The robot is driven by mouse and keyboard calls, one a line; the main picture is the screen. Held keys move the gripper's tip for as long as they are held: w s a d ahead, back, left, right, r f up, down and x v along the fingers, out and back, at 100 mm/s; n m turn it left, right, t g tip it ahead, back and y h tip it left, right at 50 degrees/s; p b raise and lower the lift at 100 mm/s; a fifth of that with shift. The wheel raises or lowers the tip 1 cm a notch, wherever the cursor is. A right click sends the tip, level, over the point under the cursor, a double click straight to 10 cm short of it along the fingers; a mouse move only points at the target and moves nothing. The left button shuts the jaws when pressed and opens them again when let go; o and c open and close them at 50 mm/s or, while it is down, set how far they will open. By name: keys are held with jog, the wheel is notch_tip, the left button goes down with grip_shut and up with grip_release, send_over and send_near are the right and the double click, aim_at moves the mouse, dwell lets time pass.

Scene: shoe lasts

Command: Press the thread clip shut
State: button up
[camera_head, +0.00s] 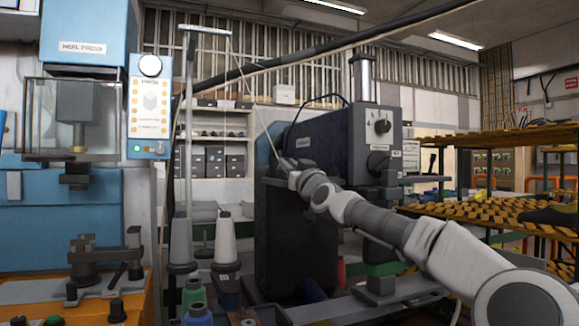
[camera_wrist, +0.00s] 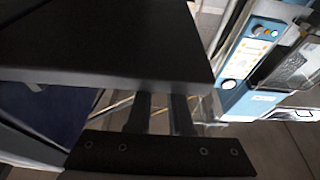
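My gripper (camera_head: 283,163) is at the end of my arm, in front of the dark blue machine (camera_head: 325,137) in the middle of the head view. A thin thread (camera_head: 243,80) runs down from a stand's top bar (camera_head: 205,29) to near my gripper. I cannot make out the thread clip in either view. In the wrist view my gripper's two fingers (camera_wrist: 160,113) show with a gap between them. A large dark slab (camera_wrist: 105,45) covers their tips, so I cannot tell whether they hold anything.
A blue press (camera_head: 88,40) with a control panel (camera_head: 149,105) stands at left; the panel also shows in the wrist view (camera_wrist: 247,65). Thread cones (camera_head: 224,240) and coloured spools (camera_head: 195,292) stand low in front. Yellow-and-black racks (camera_head: 490,208) are at right.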

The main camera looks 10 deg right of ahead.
jog(key=o, duration=0.4)
jog(key=shift+c, duration=0.2)
jog(key=shift+s, duration=0.1)
jog(key=p+v, duration=0.1)
jog(key=v, duration=1.6)
